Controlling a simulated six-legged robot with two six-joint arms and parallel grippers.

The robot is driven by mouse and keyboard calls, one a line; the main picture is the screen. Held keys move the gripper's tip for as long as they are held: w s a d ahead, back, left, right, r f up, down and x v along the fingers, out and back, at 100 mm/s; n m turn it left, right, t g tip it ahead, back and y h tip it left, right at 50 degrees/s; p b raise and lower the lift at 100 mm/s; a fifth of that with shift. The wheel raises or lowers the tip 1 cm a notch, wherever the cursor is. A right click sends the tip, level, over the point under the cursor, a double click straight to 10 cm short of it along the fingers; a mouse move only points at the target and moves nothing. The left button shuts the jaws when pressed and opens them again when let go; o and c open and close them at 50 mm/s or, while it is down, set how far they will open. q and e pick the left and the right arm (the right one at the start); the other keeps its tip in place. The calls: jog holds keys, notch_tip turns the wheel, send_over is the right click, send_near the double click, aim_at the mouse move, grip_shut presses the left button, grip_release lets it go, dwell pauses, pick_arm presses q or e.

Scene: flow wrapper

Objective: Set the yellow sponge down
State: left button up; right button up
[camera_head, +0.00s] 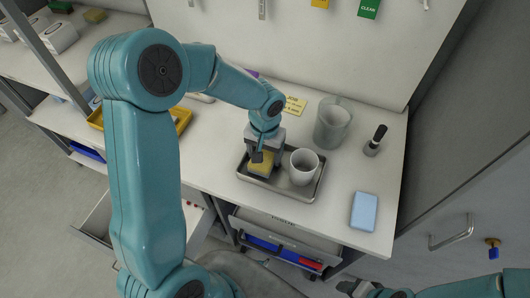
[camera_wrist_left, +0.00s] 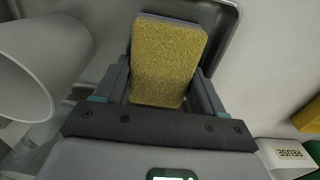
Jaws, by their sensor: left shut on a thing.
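The yellow sponge (camera_head: 261,163) is between the fingers of my left gripper (camera_head: 262,157), over the left end of a metal tray (camera_head: 281,187). I cannot tell whether it touches the tray floor. In the left wrist view the sponge (camera_wrist_left: 165,62) has a rough yellow face and a grey edge, and the fingers (camera_wrist_left: 160,92) close on its sides. A white cup (camera_head: 303,167) stands upright in the tray just right of the sponge; it also shows at the left of the wrist view (camera_wrist_left: 35,75). My right gripper (camera_head: 362,289) is at the bottom edge, partly cut off.
A grey translucent pitcher (camera_head: 332,124) and a black-handled tool (camera_head: 376,140) stand behind and right of the tray. A blue block (camera_head: 364,211) lies at the right front of the table. A yellow tray (camera_head: 183,118) is at the left. The tabletop between tray and blue block is clear.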

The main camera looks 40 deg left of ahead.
pick_arm(q)
jog(key=shift+f, duration=0.2)
jog(key=shift+s, duration=0.1)
jog(key=shift+f, duration=0.2)
jog(key=o, duration=0.7)
jog(key=shift+r, duration=0.1)
